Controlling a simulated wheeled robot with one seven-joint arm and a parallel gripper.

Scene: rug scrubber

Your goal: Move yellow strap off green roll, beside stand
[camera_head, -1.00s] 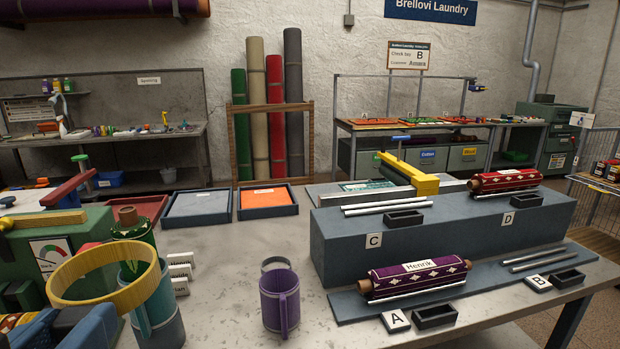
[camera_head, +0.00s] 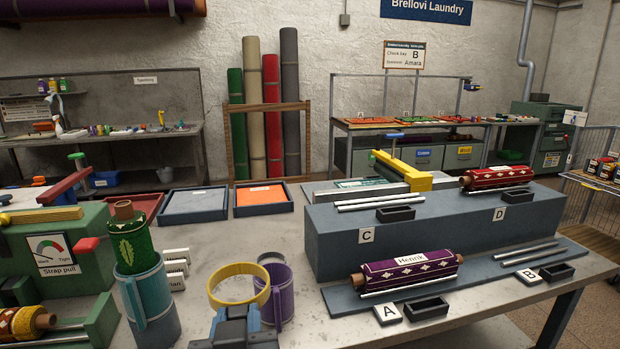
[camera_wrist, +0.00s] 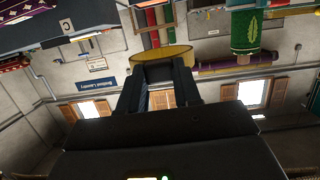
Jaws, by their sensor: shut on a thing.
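The yellow strap (camera_head: 238,269) is a closed ring held in my gripper (camera_head: 238,311), in front of the purple mug. It also shows in the wrist view (camera_wrist: 164,52) between my fingertips (camera_wrist: 164,68). My gripper is shut on its near side. The green roll (camera_head: 130,240) with a pale leaf mark stands upright in a blue-grey mug-like stand (camera_head: 149,305) to the left. The strap is apart from the roll. The roll also shows upside down in the wrist view (camera_wrist: 246,32).
A purple mug (camera_head: 280,297) stands right behind the strap. Name cards (camera_head: 176,262) stand beside the roll's stand. A green strap-pull machine (camera_head: 60,250) is at left. A grey step block with rolled rugs (camera_head: 335,232) is at right. Bare table lies between.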

